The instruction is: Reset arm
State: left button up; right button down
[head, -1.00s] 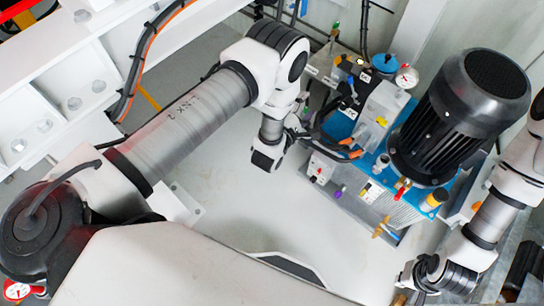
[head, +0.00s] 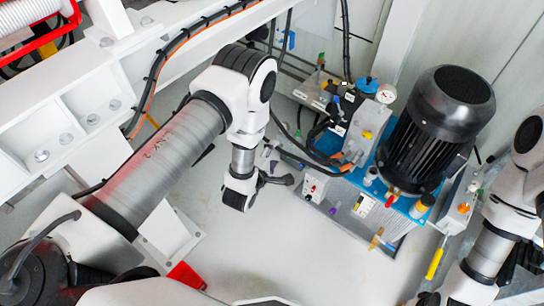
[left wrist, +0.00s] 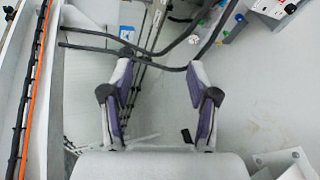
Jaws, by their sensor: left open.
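My left arm reaches in from the left in the head view. Its gripper (head: 282,179) hangs beside the left side of the blue and grey hydraulic unit (head: 345,202), over the pale floor. In the left wrist view the gripper (left wrist: 160,67) has its two purple-padded fingers spread, with nothing between the pads. Black hoses (left wrist: 155,48) run across the view near the fingertips; I cannot tell whether they touch. My right arm (head: 490,250) shows at the right edge of the head view. Its gripper is cut off by the bottom edge.
A large black motor (head: 435,130) stands on the hydraulic unit, with a pressure gauge (head: 386,94) behind it. A white steel beam (head: 110,90) with cables lies at the left. A red block (head: 186,276) is near the bottom. The floor (head: 300,245) below the gripper is clear.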

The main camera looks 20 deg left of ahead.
pick_arm(q)
jog(key=shift+r, duration=0.1)
jog(key=s+a+f+m+g+p, duration=0.1)
jog(key=s+m+g, duration=0.5)
jog(key=s, duration=0.9)
jog(key=s+a+f+m+g+p, duration=0.1)
jog(key=s+a+m+g, duration=0.3)
jog(key=s+m, duration=0.9)
jog(key=s+g, duration=0.2)
jog(key=g, duration=0.1)
jog(key=shift+s+g+y, duration=0.3)
jog(key=shift+s+y, duration=0.05)
jog(key=shift+y, duration=0.05)
jog(key=shift+f, duration=0.1)
dwell(0.6)
